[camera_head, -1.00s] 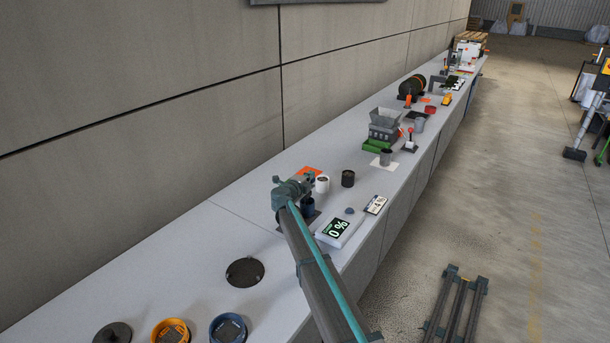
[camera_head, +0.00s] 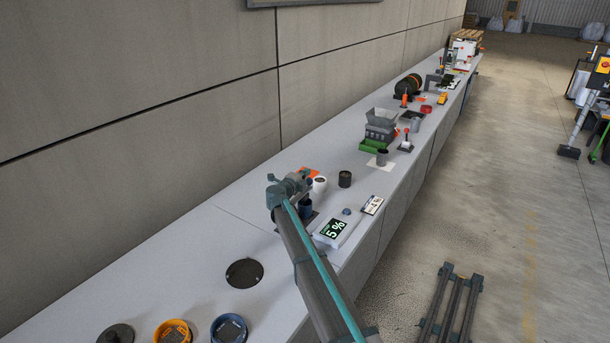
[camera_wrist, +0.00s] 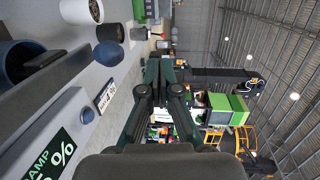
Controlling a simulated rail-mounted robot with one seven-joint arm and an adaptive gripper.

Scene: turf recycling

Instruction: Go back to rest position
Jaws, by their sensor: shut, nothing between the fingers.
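My gripper (camera_wrist: 160,70) shows in the wrist view with its fingers together and nothing between them. It is over the worktop, beside the display unit. In the head view my arm reaches over the bench from the lower right, and its wrist end hides most of my gripper. The display unit (camera_head: 334,231) reads 5 % and stands just right of my arm. Its screen also shows in the wrist view (camera_wrist: 52,160). A blue cup (camera_head: 306,208) stands close to my arm's end, partly hidden by it.
A white cup (camera_head: 319,186), a dark cup (camera_head: 345,179) and a small label card (camera_head: 372,205) stand nearby. A grey hopper machine (camera_head: 381,126) stands farther along. A round dark disc (camera_head: 244,273) and orange (camera_head: 173,332) and blue (camera_head: 229,329) rings lie at the near end. A wall borders the left.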

